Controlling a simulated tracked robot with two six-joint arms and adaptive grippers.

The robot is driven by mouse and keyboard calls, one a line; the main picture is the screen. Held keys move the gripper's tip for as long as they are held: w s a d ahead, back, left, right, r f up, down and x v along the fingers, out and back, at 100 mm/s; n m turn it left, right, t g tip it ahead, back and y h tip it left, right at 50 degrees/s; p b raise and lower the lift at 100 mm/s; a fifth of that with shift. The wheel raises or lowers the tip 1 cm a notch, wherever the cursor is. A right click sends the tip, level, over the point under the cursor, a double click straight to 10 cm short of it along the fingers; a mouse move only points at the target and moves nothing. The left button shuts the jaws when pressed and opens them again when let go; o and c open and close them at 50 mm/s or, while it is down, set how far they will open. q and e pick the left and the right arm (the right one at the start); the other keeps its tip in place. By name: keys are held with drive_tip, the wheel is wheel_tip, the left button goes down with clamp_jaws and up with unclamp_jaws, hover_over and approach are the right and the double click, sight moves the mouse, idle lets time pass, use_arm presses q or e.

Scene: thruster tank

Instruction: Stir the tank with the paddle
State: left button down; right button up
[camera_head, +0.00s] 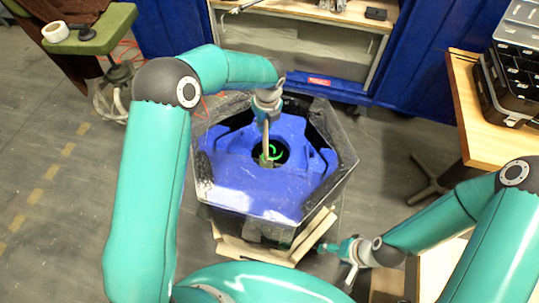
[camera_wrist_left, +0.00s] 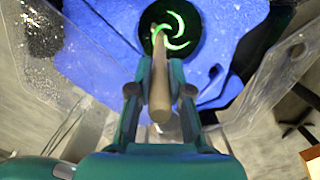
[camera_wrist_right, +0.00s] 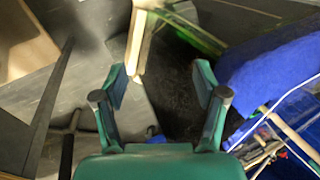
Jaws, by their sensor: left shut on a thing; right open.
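The tank (camera_head: 240,185) is a hexagonal vessel with clear walls and a blue top, standing in the middle of the head view. A dark round opening (camera_head: 280,147) in its centre shows a bright green swirl (camera_wrist_left: 176,30). My left gripper (camera_head: 266,112) is above the opening, shut on the pale wooden handle of the paddle (camera_wrist_left: 160,80). The paddle (camera_head: 266,140) points down into the opening, and its lower end is hard to make out. My right gripper (camera_wrist_right: 161,88) is open and empty, low beside the tank's front right side.
A wooden frame (camera_head: 240,253) supports the tank's front. A wooden table (camera_head: 487,115) with black cases (camera_head: 512,75) stands at the right. A shelf unit (camera_head: 300,50) and blue panels are behind. A green stool (camera_head: 95,32) carrying a tape roll (camera_head: 55,32) is at the back left. The left floor is clear.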

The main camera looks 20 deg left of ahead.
use_arm(q)
drive_tip(key=w+d, duration=0.1)
drive_tip(key=d, duration=0.1)
drive_tip(key=w+d+p, duration=0.1)
drive_tip(key=shift+w+d, duration=0.15)
drive_tip(key=shift+d, duration=0.2)
idle(0.4)
